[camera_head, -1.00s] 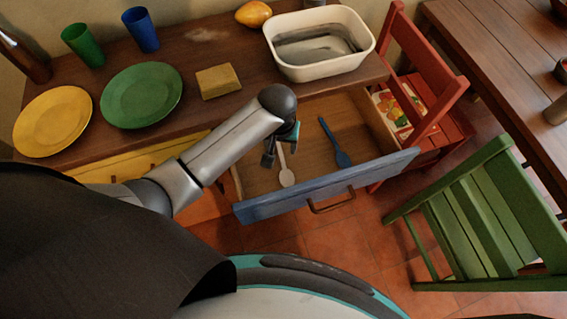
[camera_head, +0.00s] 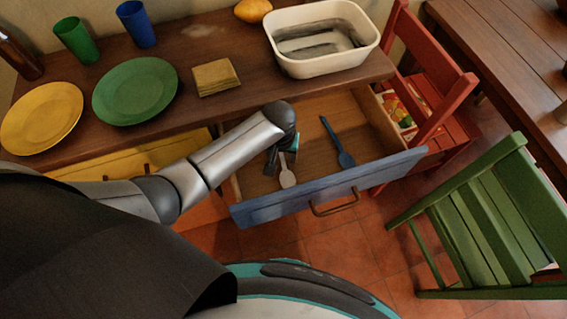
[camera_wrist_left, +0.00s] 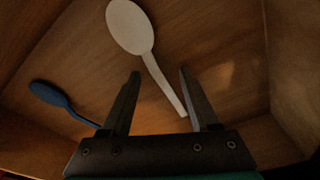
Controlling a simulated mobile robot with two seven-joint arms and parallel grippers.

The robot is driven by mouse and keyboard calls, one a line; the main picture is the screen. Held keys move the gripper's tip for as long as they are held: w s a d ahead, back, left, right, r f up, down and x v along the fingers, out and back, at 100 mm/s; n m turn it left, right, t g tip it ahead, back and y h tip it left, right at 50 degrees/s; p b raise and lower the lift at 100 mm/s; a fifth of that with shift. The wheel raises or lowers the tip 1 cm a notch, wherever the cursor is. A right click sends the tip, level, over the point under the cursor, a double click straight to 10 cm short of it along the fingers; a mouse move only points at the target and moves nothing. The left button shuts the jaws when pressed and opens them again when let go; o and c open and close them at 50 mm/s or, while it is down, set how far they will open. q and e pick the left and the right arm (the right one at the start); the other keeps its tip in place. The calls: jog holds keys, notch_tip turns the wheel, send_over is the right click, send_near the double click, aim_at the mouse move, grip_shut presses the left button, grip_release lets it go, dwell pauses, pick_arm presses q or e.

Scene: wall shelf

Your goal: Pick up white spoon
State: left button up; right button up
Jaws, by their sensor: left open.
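The white spoon (camera_head: 287,178) lies in the open drawer (camera_head: 320,187), its bowl toward the drawer front. My left gripper (camera_head: 281,168) reaches down into the drawer at the spoon's handle and hides part of it in the head view. In the left wrist view the spoon (camera_wrist_left: 130,28) has its bowl beyond the fingertips. Its handle runs back between the two open fingers of my left gripper (camera_wrist_left: 160,74), closer to the right finger. No grip on the spoon shows. My right gripper is not in view.
A blue spoon (camera_head: 338,143) lies in the same drawer, right of the white one; it also shows in the left wrist view (camera_wrist_left: 52,95). A white basin (camera_head: 322,66), a sponge (camera_head: 215,77) and plates stand on the counter above. A green chair (camera_head: 480,220) stands right.

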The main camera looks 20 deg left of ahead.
pick_arm(q)
grip_shut()
dwell(0.7)
